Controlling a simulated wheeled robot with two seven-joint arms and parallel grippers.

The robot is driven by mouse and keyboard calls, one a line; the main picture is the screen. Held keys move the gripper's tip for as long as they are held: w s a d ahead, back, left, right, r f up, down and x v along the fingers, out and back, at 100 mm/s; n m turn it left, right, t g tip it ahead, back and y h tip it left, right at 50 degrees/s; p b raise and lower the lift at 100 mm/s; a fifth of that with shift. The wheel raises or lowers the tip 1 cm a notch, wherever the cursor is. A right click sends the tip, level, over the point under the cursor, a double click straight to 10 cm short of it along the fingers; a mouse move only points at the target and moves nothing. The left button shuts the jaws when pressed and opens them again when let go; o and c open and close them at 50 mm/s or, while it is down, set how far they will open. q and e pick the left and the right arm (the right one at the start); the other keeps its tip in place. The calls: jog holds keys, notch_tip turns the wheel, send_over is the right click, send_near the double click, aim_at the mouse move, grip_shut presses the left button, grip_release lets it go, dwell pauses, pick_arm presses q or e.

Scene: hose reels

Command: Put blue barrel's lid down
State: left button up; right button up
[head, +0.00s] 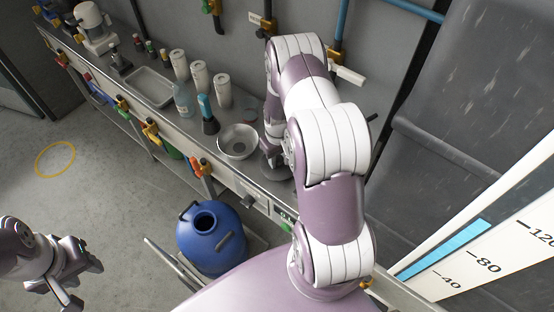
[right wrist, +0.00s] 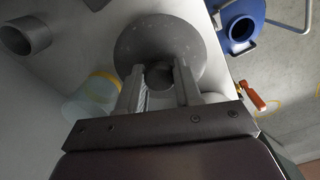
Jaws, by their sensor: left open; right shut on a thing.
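The blue barrel (head: 222,256) stands on the floor in front of the bench, its round mouth open and dark. It also shows at the top right of the right wrist view (right wrist: 240,47). My right gripper (right wrist: 160,76) is shut on the knob of a grey round lid (right wrist: 155,35). In the head view this lid (head: 279,169) is a dark disc over the bench's front part, right of a bowl, partly hidden by my arm. I cannot tell whether it touches the bench. My left gripper (head: 80,277) is open and empty at the lower left, over the floor.
A metal bowl (head: 238,141), a bottle with a blue top (head: 208,117), a clear bottle (head: 184,103), several pale cylinders and a shallow tray (head: 150,87) stand on the bench. Coloured valves line its front edge. The floor left of the barrel is clear.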

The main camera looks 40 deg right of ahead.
notch_tip(320, 180, down, 2)
jog(key=shift+w+f, duration=0.1)
jog(key=shift+f, duration=0.2)
jog(key=o, duration=1)
jog(key=shift+r, duration=0.1)
jog(key=shift+o, duration=0.2)
